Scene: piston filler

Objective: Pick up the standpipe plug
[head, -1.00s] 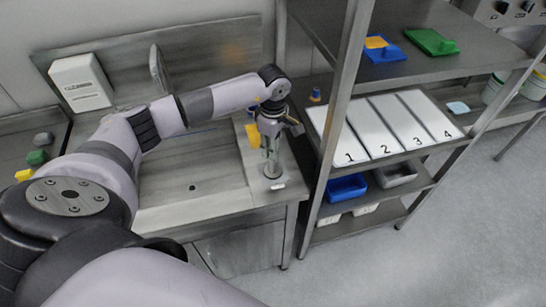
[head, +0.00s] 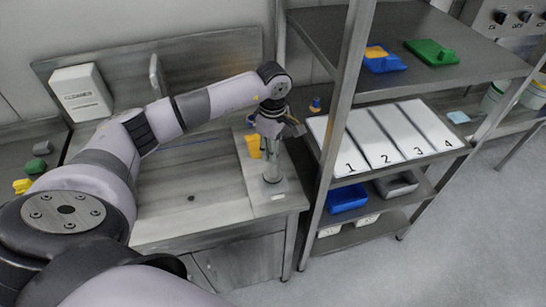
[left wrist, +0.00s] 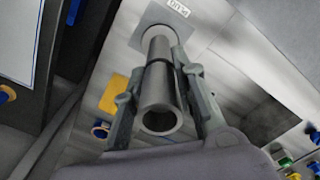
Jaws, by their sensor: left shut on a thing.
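The standpipe plug (head: 271,165) is a grey metal tube standing upright over a small square plate at the right end of the sink counter. In the left wrist view the tube (left wrist: 158,105) shows its open end toward the camera, and its far end is over the labelled plate (left wrist: 190,22). My left gripper (head: 271,138) is shut on the tube, with one finger on each side of it. I cannot tell whether the tube's lower end touches the plate. My right gripper is not in view.
The steel shelf rack (head: 340,130) rises just to the right, with numbered white panels (head: 385,140) and a blue bin (head: 347,197). The sink basin (head: 190,175) on the left is empty.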

